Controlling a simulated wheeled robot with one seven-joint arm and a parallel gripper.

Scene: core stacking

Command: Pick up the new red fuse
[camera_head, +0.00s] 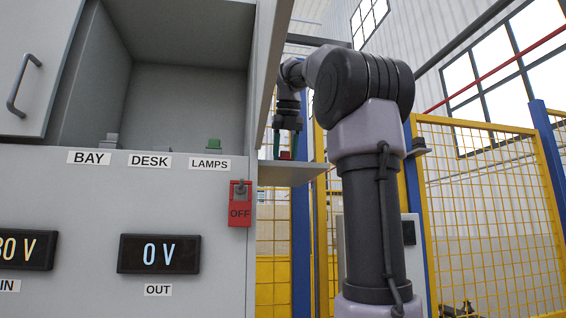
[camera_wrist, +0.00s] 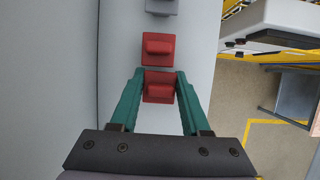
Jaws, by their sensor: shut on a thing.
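A red fuse (camera_wrist: 159,86) sits between the two green fingers of my gripper (camera_wrist: 158,92) in the wrist view, and the gripper is shut on it. A second red fuse (camera_wrist: 158,49) lies just ahead of it on the same pale shelf. In the head view my gripper (camera_head: 287,140) points down at the small shelf (camera_head: 292,174) on the cabinet's right side. A bit of red (camera_head: 285,155) shows between its fingers there. I cannot tell from these views whether the held fuse still touches the shelf.
A grey block (camera_wrist: 161,6) lies beyond the fuses on the shelf. A red OFF tag (camera_head: 240,204) hangs at the cabinet's edge. Yellow mesh fencing (camera_head: 480,200) stands behind.

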